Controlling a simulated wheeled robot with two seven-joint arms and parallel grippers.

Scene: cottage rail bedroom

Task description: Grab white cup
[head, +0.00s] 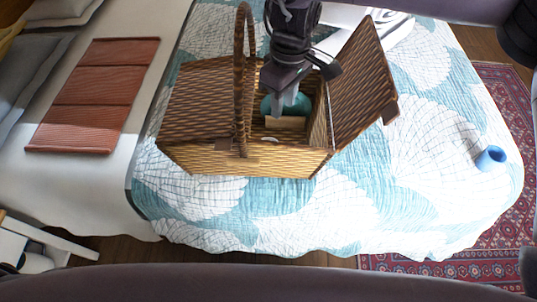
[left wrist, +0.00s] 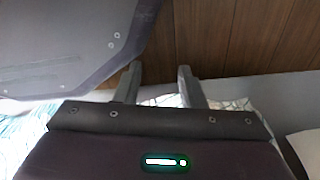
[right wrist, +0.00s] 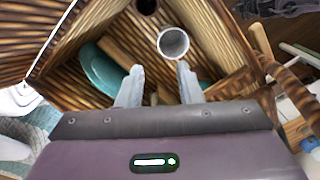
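The white cup (right wrist: 173,42) stands in the open wicker basket (head: 250,163) on the bed, and its round opening faces the right wrist camera. My right gripper (right wrist: 160,80) reaches down into the basket from above. Its fingers are apart with nothing between them, and the cup is just beyond the tips, nearer the right finger. In the head view the right gripper (head: 287,103) hides part of the basket's inside, and I cannot clearly make out the cup there. My left gripper (left wrist: 159,82) is open and empty, away from the basket, in the left wrist view.
A teal dish (right wrist: 103,74) lies in the basket beside the cup. The basket's raised lid (head: 352,85) and arched handle (head: 241,75) flank my right arm. A blue cup (head: 490,157) lies at the bed's right side. The quilt (head: 420,190) between is clear.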

